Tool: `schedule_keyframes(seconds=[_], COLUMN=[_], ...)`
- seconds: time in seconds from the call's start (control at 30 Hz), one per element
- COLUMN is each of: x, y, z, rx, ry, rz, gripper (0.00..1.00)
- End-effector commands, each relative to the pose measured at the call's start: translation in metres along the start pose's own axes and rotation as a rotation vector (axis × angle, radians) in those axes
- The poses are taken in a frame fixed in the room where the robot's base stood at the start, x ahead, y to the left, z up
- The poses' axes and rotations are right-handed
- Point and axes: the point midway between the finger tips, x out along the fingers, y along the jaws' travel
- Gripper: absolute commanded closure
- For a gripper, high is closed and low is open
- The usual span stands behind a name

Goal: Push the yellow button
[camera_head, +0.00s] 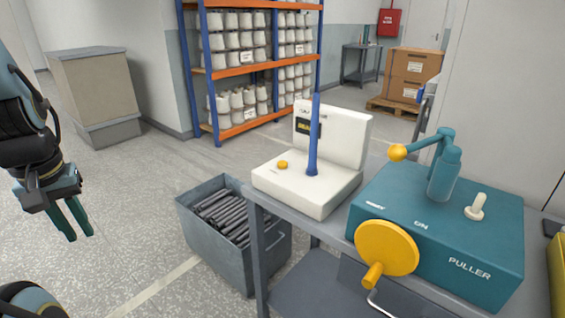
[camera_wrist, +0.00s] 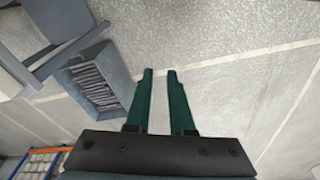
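The small yellow button (camera_head: 283,164) sits on the flat top of the white machine (camera_head: 318,200), left of a blue upright post (camera_head: 313,140). The white machine has a raised back panel with a dark display and stands on the grey table (camera_head: 256,250). My gripper (camera_head: 81,236) hangs at the far left over the floor, well away from the button. Its two green fingers point down, with a narrow gap and nothing between them. The wrist view shows the fingers (camera_wrist: 160,70) apart over bare floor. The button is not seen in the wrist view.
A teal puller machine (camera_head: 460,235) with a yellow crank wheel (camera_head: 387,248) and a yellow-knobbed lever (camera_head: 398,152) stands right of the white machine. A grey bin (camera_head: 215,245) of dark rods stands on the floor left of the table. Floor between my gripper and bin is clear.

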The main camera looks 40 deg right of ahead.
Motion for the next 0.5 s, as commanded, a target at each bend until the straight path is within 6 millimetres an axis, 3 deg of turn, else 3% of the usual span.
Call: schedule_keyframes(seconds=[0.17, 0.5], x=[0.0, 0.0], y=[0.0, 0.0], z=[0.0, 0.0], rx=[0.0, 0.0], ry=[0.0, 0.0], rz=[0.0, 0.0], gripper=[1.0, 1.0])
